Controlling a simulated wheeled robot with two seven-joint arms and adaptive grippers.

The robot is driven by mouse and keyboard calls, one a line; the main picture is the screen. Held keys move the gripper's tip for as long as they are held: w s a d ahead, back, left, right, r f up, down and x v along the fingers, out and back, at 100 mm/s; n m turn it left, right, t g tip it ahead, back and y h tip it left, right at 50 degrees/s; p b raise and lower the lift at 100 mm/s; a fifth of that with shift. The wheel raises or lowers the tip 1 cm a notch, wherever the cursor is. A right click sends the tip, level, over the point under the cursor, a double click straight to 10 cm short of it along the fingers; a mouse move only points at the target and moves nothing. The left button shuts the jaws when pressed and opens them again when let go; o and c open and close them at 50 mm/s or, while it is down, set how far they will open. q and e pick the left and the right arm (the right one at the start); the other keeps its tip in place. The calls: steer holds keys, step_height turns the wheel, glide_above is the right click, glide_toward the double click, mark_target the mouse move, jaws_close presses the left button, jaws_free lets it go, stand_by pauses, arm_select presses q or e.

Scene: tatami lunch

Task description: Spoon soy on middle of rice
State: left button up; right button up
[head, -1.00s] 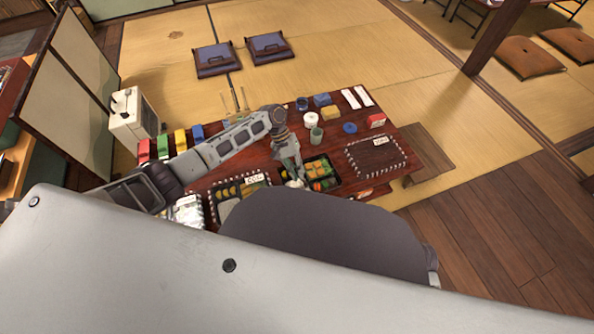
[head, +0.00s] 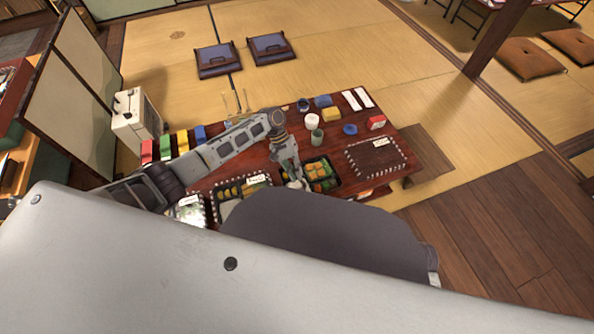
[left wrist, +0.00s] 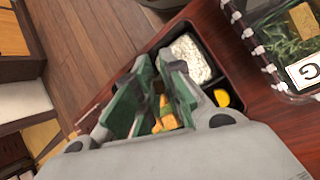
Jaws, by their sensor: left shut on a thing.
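The bento box (head: 335,187) lies near the front edge of the dark red table, with orange and green food in it. In the left wrist view, white rice (left wrist: 187,60) fills one compartment of the box, and a yellow piece (left wrist: 221,97) lies near it. My left gripper (head: 292,174) points down over the left part of the box. Its green fingers (left wrist: 168,90) hide part of the food. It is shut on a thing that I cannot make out. I cannot pick out a spoon or soy. My right gripper is not in view.
A green cup (head: 317,135), a white cup (head: 312,120) and a blue piece (head: 350,129) stand behind the box. Another filled tray (head: 231,203) lies to the left. My own body hides the table's front.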

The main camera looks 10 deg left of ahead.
arm_select(q)
steer(key=shift+s+a+r+p, duration=0.1)
steer(key=shift+s+a+p, duration=0.25)
steer(key=shift+a+p, duration=0.2)
steer(key=shift+s+a+p, duration=0.25)
steer(key=shift+a+p, duration=0.05)
steer(key=shift+p, duration=0.05)
steer(key=shift+s+a+p, duration=0.4)
steer(key=shift+a+p, duration=0.15)
steer(key=shift+s+a, duration=0.1)
steer(key=shift+a, duration=0.1)
stand_by(0.6)
steer(key=shift+s+a+p, duration=0.5)
steer(key=shift+a+p, duration=0.25)
steer(key=shift+p, duration=0.15)
steer(key=shift+w+a+p, duration=0.2)
steer(key=shift+w+p, duration=0.15)
steer(key=shift+p, duration=0.2)
stand_by(1.1)
steer(key=shift+w+d, duration=0.15)
steer(key=shift+d, duration=0.05)
steer(key=shift+w+d+b, duration=0.3)
steer(key=shift+w+d, duration=0.15)
steer(key=shift+d, duration=0.25)
